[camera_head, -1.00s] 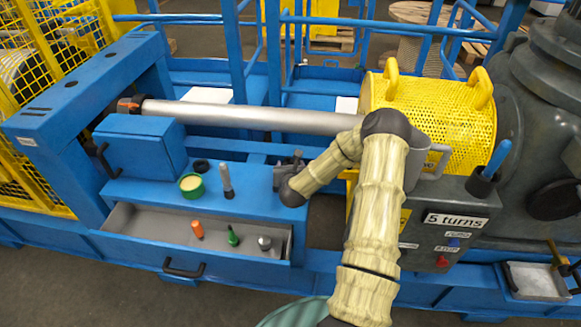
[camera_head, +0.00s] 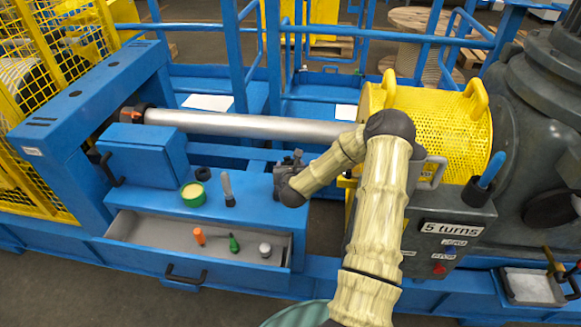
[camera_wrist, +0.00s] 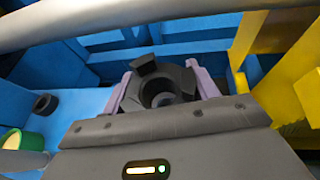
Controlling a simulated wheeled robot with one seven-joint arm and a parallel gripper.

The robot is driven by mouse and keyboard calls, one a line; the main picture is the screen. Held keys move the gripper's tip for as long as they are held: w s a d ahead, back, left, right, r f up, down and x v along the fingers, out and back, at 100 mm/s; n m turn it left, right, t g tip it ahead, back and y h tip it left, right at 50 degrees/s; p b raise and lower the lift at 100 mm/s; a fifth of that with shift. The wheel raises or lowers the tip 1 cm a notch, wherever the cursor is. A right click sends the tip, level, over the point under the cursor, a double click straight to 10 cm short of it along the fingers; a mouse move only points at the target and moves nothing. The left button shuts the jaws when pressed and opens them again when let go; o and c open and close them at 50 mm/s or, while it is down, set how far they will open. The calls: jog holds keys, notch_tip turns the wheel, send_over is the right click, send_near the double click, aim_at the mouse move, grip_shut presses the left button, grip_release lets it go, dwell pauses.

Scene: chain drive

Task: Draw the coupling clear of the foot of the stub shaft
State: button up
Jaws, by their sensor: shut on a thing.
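The coupling (camera_wrist: 160,88) is a dark grey ring with raised lugs and a round bore, seen end-on in the wrist view. My gripper (camera_wrist: 162,84) is shut on it, with a pale purple finger on each side. In the head view my gripper (camera_head: 291,164) is over the right end of the blue bench, in front of the long grey shaft. The coupling is small and dark there and hard to separate from my gripper. I cannot make out the stub shaft or its foot, nor whether the coupling still touches it.
The long grey shaft (camera_head: 245,125) runs behind my gripper; the yellow perforated guard (camera_head: 440,125) is to the right. A green tub (camera_head: 193,195), a black ring (camera_head: 202,174) and an upright tool (camera_head: 228,188) stand on the bench. The drawer (camera_head: 128,228) below is open with several small items.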

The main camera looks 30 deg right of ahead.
jog(key=shift+r+p, duration=1.75)
jog(key=shift+r, duration=1.15)
jog(key=shift+w, duration=0.1)
